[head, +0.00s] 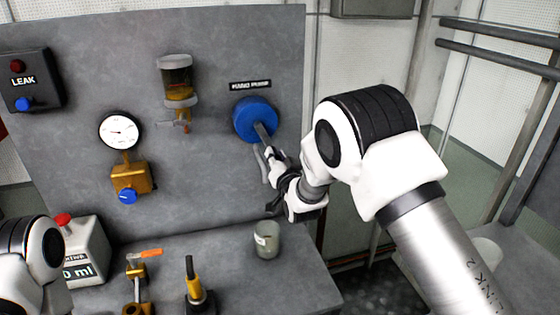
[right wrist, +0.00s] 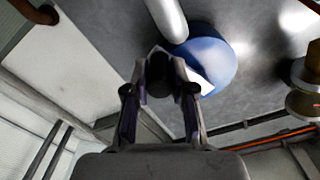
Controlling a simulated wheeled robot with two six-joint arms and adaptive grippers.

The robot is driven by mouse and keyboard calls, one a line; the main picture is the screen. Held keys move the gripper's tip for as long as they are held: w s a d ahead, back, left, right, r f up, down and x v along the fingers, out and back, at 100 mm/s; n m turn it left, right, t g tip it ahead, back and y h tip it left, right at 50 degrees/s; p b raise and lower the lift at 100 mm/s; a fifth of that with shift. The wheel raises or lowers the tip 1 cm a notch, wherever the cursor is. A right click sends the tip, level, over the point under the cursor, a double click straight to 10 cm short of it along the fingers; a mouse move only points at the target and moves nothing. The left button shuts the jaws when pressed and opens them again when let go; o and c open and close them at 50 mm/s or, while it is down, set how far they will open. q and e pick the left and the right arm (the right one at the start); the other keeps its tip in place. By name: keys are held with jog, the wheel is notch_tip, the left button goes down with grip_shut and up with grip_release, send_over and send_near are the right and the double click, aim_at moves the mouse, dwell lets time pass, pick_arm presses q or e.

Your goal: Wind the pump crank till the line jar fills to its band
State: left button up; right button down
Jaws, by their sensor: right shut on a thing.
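The hand pump (head: 257,119) is a blue round body on the grey panel under a label plate. Its grey crank arm (head: 263,132) points down and right. My right gripper (head: 268,163) is shut at the crank's outer end. In the right wrist view, my right gripper (right wrist: 160,92) has its fingers around the dark crank handle (right wrist: 157,72), beside the blue pump (right wrist: 208,62). The line jar (head: 177,78) is a glass bowl on the panel with amber liquid in it; I cannot make out its band. My left gripper is out of view.
A white gauge (head: 120,130) and a brass valve with a blue knob (head: 127,196) are on the panel, left of the jar. A LEAK box (head: 33,80) is at upper left.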

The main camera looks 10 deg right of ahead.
jog(key=shift+a+f+m, duration=0.2)
jog(key=shift+m, duration=0.2)
jog(key=c, duration=1)
grip_release()
